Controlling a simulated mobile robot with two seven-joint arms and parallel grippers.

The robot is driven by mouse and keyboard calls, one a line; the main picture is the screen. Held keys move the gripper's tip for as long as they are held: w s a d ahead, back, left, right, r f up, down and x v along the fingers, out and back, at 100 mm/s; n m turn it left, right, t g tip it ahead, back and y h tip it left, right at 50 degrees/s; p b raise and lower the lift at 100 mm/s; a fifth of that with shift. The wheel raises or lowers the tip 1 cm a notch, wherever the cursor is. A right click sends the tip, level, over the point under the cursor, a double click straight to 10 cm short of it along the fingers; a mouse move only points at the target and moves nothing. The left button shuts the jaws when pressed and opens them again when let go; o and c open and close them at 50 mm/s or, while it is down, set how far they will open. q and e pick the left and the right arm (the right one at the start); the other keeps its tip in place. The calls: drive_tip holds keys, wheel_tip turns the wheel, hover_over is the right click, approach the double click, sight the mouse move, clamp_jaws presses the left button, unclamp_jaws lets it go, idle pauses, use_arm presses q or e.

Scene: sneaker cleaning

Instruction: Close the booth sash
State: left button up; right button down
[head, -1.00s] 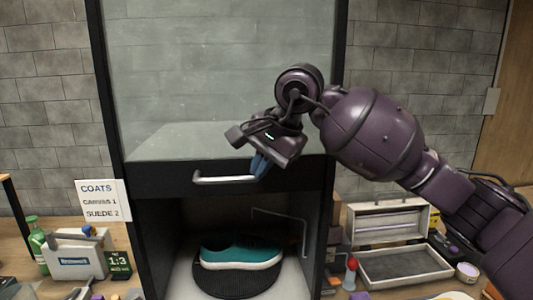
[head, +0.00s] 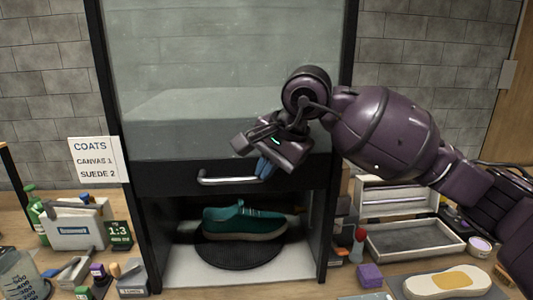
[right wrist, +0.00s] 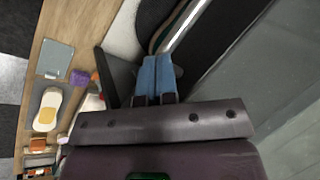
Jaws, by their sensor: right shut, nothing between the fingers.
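The booth sash is a glass pane (head: 225,75) with a black bottom rail (head: 165,178) carrying a pale bar handle (head: 222,181). The sash is partly lowered, leaving an opening below the rail. A teal sneaker (head: 243,222) sits inside on a round dark turntable (head: 240,252). My right gripper (head: 264,168) is at the handle's right end, its blue fingers shut with nothing between them. In the right wrist view, the fingertips (right wrist: 157,72) are beside the handle bar (right wrist: 190,20); I cannot tell whether they touch it. My left gripper is not in view.
A "COATS" sign (head: 96,160) hangs at the booth's left. Bottles, a white caddy (head: 75,228) and small tools crowd the left bench. On the right are an open tray case (head: 415,240), a purple block (head: 369,275) and a pale shoe-shaped piece (head: 447,282).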

wheel_tip(320, 180, down, 28)
drive_tip(key=b, duration=1)
drive_tip(key=shift+f, duration=0.7)
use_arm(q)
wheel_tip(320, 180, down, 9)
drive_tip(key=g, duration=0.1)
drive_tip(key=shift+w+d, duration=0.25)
use_arm(e)
drive_tip(key=shift+f, duration=0.15)
use_arm(q)
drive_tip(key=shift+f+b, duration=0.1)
drive_tip(key=shift+b, duration=0.2)
use_arm(e)
drive_tip(key=shift+s+f, duration=0.1)
drive_tip(key=shift+f, duration=0.05)
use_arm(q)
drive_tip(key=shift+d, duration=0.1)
use_arm(e)
drive_tip(key=shift+d, duration=0.1)
drive_tip(key=shift+r, duration=0.4)
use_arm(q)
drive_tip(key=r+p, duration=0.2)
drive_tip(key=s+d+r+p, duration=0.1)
use_arm(e)
drive_tip(key=v, duration=1.4)
